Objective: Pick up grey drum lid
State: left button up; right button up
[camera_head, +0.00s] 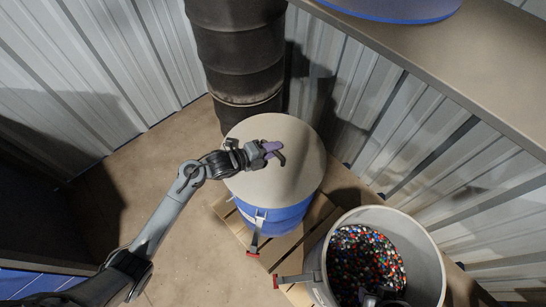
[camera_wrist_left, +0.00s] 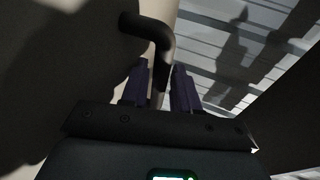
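The grey drum lid (camera_head: 297,180) is a round, flat disc lying on top of the blue drum (camera_head: 285,218). My left gripper (camera_head: 275,150) is over the lid's middle and hides part of it. In the left wrist view, a dark bent handle (camera_wrist_left: 150,28) runs down between the purple fingers of my left gripper (camera_wrist_left: 159,68). The fingers are apart, with a narrow gap visible beside the handle. A dark part at the bottom edge, over the grey bin, seems to be my right gripper (camera_head: 382,298); its fingers are unclear.
A grey bin (camera_head: 425,245) of coloured granules (camera_head: 365,255) stands at the lower right. Both containers stand on wooden pallet slats (camera_head: 315,212). A black drum (camera_head: 240,50) stands behind. A shelf (camera_head: 440,55) with a blue-rimmed disc (camera_head: 400,8) overhangs the upper right.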

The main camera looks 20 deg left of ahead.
pick_arm(q)
jog(key=shift+f, duration=0.1)
grip_shut()
dwell(1.3)
